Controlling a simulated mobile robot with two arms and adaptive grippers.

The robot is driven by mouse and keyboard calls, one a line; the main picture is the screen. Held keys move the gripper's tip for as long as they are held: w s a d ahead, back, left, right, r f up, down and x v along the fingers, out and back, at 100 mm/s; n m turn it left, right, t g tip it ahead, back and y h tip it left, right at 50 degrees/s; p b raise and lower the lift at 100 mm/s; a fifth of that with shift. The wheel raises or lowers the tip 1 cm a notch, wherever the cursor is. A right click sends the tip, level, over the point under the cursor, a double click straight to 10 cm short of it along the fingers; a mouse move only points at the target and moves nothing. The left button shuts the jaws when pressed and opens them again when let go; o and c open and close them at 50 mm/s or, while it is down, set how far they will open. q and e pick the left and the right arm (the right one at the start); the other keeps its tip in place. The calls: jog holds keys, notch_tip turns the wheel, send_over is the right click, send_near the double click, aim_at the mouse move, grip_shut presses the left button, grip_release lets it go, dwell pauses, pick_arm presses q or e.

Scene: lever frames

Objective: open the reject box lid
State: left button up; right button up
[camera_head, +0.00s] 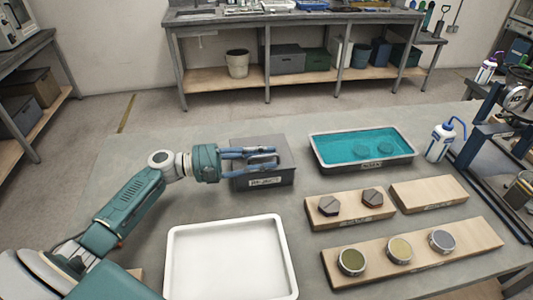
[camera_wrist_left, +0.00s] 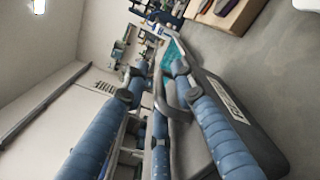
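The reject box (camera_head: 284,176) is a dark grey box with a white label on its front, standing on the workbench left of the teal tray. Its lid appears closed, though my fingers cover part of the top. My left gripper (camera_head: 268,156) reaches in from the left over the lid. Its blue fingers are spread apart. In the left wrist view the box (camera_wrist_left: 262,146) lies beneath the fingers (camera_wrist_left: 158,80), and a grey loop that looks like a handle (camera_wrist_left: 160,100) shows between them. I cannot tell whether they touch it. My right gripper is not in view.
A white tray (camera_head: 176,262) lies in front of the box. A tray of teal liquid (camera_head: 327,157) is at its right. Wooden holders (camera_head: 440,192) with hex pieces and round tins, a wash bottle (camera_head: 441,143) and a dark frame (camera_head: 478,124) occupy the right side.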

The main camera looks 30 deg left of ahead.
pick_arm(q)
jog(key=shift+w+d, duration=0.15)
jog(key=shift+d, duration=0.1)
grip_shut()
